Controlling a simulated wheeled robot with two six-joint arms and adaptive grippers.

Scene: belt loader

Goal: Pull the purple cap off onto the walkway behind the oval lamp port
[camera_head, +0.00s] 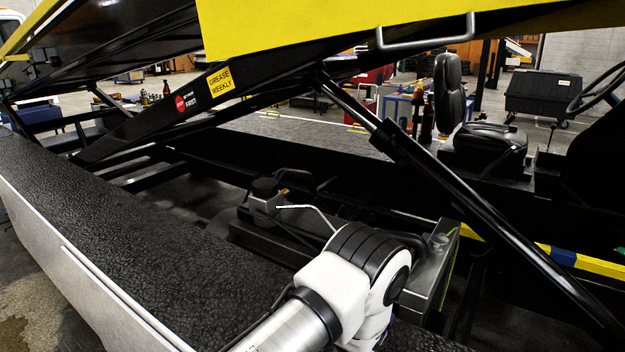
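The walkway (150,240) is the black, rough-textured deck running from the left down to the bottom middle. I see no clear purple cap and no oval lamp port in this view. A small dark purple patch shows at the bottom edge beside my arm, too small to identify. One of my arms, white and grey with a black joint, rises from the bottom middle and covers part of the machine bay. No gripper fingers show for either arm.
A dark tank (265,230) with a black filler cap (265,187) sits in the bay beyond the walkway. A slanted black cylinder (455,190) crosses the right side. The yellow-edged raised conveyor (300,30) hangs overhead. A black seat (485,145) is at right.

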